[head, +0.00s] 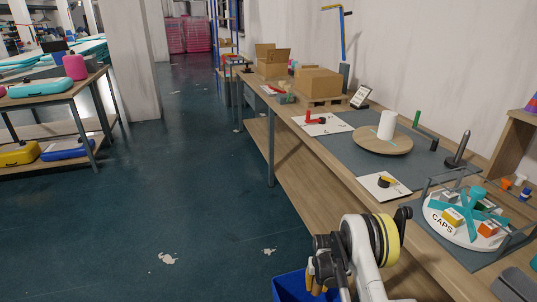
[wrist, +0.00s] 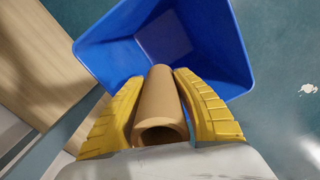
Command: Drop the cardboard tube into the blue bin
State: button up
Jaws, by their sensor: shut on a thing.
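The cardboard tube (wrist: 160,107) is brown and hollow, and in the wrist view it lies between the two yellow fingers of my gripper (wrist: 160,95). My gripper is shut on it, and its open near end faces the camera. The blue bin (wrist: 215,40) is beyond the tube in the wrist view, with the tube's far end over its opening. In the head view the bin (head: 290,288) shows at the bottom edge, partly hidden by my arm. My gripper (head: 316,280) is above the bin there. The tube is hard to make out in the head view.
A long wooden workbench (head: 340,170) runs along the right, holding a white cylinder on a round board (head: 382,142), a caps carousel (head: 465,217) and cardboard boxes (head: 315,85). The dark green floor (head: 190,170) to the left is open. A table (head: 60,95) stands at the far left.

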jog(key=o, duration=1.3)
jog(key=shift+c, duration=0.2)
